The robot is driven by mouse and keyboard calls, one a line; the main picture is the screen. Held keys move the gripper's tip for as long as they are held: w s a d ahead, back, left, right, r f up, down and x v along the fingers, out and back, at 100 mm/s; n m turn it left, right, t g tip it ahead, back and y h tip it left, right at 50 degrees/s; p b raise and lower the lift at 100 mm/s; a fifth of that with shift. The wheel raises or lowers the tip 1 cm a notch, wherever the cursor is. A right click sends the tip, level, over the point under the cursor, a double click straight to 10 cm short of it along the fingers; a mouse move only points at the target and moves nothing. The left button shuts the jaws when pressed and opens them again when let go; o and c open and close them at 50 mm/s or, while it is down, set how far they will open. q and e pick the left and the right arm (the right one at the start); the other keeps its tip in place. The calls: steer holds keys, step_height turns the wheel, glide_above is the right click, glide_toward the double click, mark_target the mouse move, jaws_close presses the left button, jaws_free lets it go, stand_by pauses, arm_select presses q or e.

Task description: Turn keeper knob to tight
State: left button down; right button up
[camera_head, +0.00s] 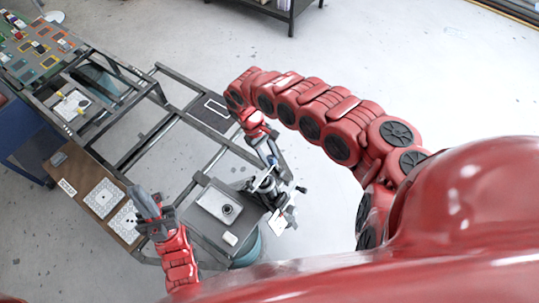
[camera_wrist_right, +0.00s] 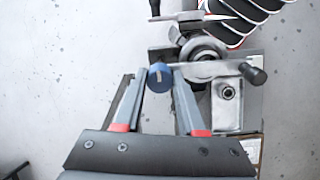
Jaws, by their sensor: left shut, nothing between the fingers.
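A blue round knob (camera_wrist_right: 159,77) with a pale mark on its face shows in the right wrist view, in front of a grey metal fixture (camera_wrist_right: 205,55). I take it for the keeper knob. The fingers of my right gripper (camera_wrist_right: 160,86) stand apart on either side of it; I cannot tell whether they touch it. In the head view the right arm reaches down to the fixture, where the knob cannot be made out. My left gripper (camera_head: 146,205) is shut and empty, left of the fixture and away from it.
A grey tray (camera_head: 218,206) with a round part stands beside the fixture. A black-ended handle (camera_wrist_right: 253,74) sticks out right of the knob. A brown board (camera_head: 100,190) with white perforated plates lies at left. Dark frame rails surround the work area.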

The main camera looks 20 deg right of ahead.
jaws_close()
steer(key=shift+m, duration=0.5)
steer(key=m+b, duration=0.1)
steer(key=m, duration=0.2)
steer(key=shift+m, duration=0.4)
steer(key=m+b, duration=0.1)
steer(key=m, duration=0.1)
steer(key=shift+f+m+b, duration=0.1)
steer(key=shift+m+b, duration=0.2)
steer(key=shift+m, duration=0.1)
steer(key=m+b, duration=0.3)
steer(key=m, duration=0.1)
steer(key=shift+a+m+b, duration=0.1)
steer(key=shift+m+b, duration=0.2)
steer(key=m, duration=0.2)
steer(key=shift+m+b, duration=0.3)
steer(key=shift+b, duration=0.05)
steer(key=m, duration=0.4)
steer(key=shift+m, duration=0.4)
